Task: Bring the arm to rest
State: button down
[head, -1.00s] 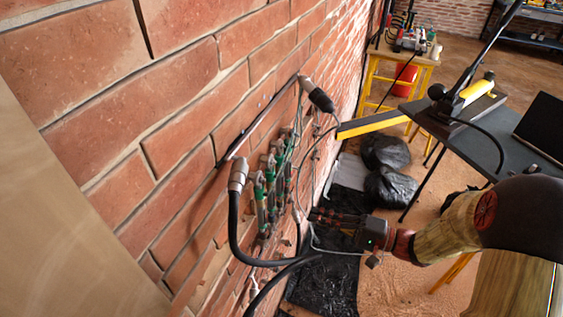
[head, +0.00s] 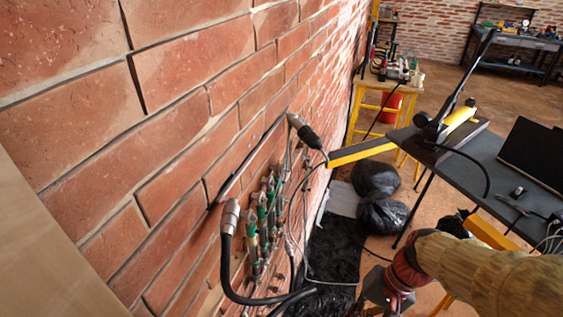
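My arm (head: 480,265) reaches in from the lower right of the head view, in a worn tan sleeve with dark red joints. My gripper (head: 372,304) is at the bottom edge, right of the wall hardware and over the floor. Its fingers are mostly cut off by the frame edge, so I cannot tell if it is open or shut. I see nothing held in the part that shows.
A brick wall (head: 190,110) fills the left, with green-handled fittings (head: 262,215) and a thick black cable (head: 226,265). A dark table (head: 470,170) stands right, near my arm. Black bags (head: 378,197) lie on the floor; a yellow workbench (head: 385,90) stands behind.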

notch_tip(320, 180, up, 20)
jog(key=d+n+t+h+p, duration=0.2)
jog(key=n+t+h+p, duration=0.1)
jog(key=t, duration=0.3)
jog(key=shift+s+d+n+t+h, duration=0.3)
jog(key=shift+d+n+h, duration=0.1)
jog(key=shift+n+h, duration=0.3)
